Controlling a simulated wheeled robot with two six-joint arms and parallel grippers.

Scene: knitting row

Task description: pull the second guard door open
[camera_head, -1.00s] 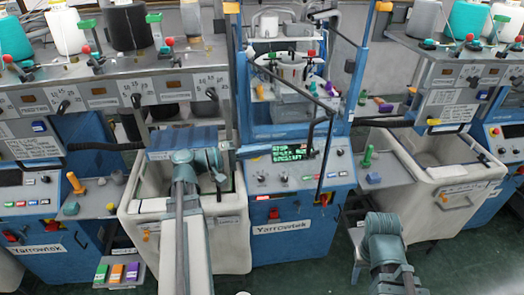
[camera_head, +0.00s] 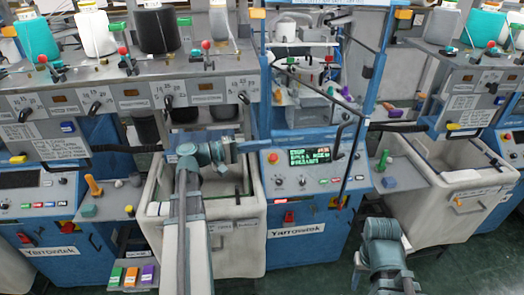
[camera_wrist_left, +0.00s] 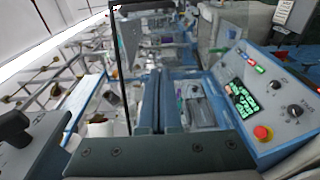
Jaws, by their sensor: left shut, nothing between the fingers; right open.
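The middle machine carries a blue-framed guard (camera_head: 374,62) with thin dark bars across its front opening. A black bar slants down its right side toward the control panel (camera_head: 315,165). I cannot tell for certain which part is the second guard door or how far it stands open. My left gripper (camera_head: 262,145) is shut and empty, pointing right in front of the machine's left post, just above the panel. Its two blue fingers (camera_wrist_left: 160,100) lie together in the left wrist view, with the panel to their right. My right gripper (camera_head: 384,228) is low at the right, open, its fingers not clearly visible.
White bins (camera_head: 243,235) stand below the machines, one under my left arm, another at the right (camera_head: 470,190). A red button (camera_head: 272,157) sits at the panel's left edge. Yarn cones (camera_head: 157,30) stand on top at the left. Green floor shows at the lower right.

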